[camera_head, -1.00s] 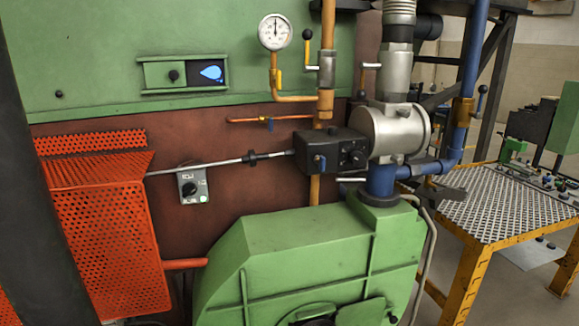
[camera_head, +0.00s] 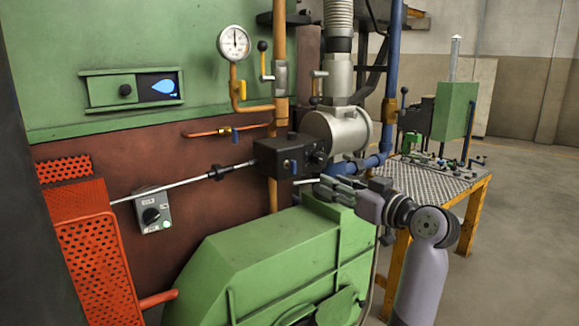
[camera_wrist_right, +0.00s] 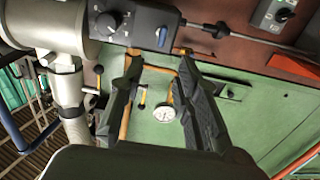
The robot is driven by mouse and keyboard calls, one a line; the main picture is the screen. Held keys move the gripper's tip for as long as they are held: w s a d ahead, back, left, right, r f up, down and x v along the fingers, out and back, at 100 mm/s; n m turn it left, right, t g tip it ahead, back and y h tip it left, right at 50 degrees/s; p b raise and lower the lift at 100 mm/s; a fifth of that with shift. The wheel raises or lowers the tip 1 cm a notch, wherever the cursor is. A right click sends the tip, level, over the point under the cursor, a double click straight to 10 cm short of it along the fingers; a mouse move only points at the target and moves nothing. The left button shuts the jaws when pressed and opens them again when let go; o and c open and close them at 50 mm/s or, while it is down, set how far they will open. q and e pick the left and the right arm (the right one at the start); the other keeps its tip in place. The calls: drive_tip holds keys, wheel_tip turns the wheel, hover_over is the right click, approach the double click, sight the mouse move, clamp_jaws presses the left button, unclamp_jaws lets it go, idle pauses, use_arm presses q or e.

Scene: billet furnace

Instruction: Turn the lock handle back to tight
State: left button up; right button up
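The black control box (camera_head: 285,157) hangs on the rod left of the silver valve body. A small blue lever handle (camera_head: 291,166) is on its front; I cannot tell for sure that this is the lock handle. In the right wrist view the blue handle (camera_wrist_right: 162,37) points along the picture's vertical, beside a round dial (camera_wrist_right: 106,23). My right gripper (camera_head: 322,185) is just below and right of the box, pointing left. My left gripper is out of view.
The green burner housing (camera_head: 270,250) lies below my right gripper. A silver valve body (camera_head: 338,134) and blue pipe (camera_head: 380,155) stand close behind it. An orange perforated guard (camera_head: 90,250) is at the left. A yellow-framed table (camera_head: 475,185) stands at the right.

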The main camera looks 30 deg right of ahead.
sight(295, 167)
drive_tip(key=w+p, duration=0.1)
drive_tip(key=w, duration=0.4)
drive_tip(key=w+a+p, duration=0.1)
drive_tip(key=w+p, duration=0.1)
drive_tip(key=w, duration=0.3)
drive_tip(key=w+p, duration=0.1)
drive_tip(key=w, duration=0.4)
drive_tip(key=shift+w+a, duration=0.1)
drive_tip(key=shift+a, duration=0.2)
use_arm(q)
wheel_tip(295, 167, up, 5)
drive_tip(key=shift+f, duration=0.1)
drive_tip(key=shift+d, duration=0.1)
use_arm(e)
drive_tip(key=shift+c, duration=0.7)
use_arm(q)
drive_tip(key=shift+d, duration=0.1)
use_arm(e)
clamp_jaws()
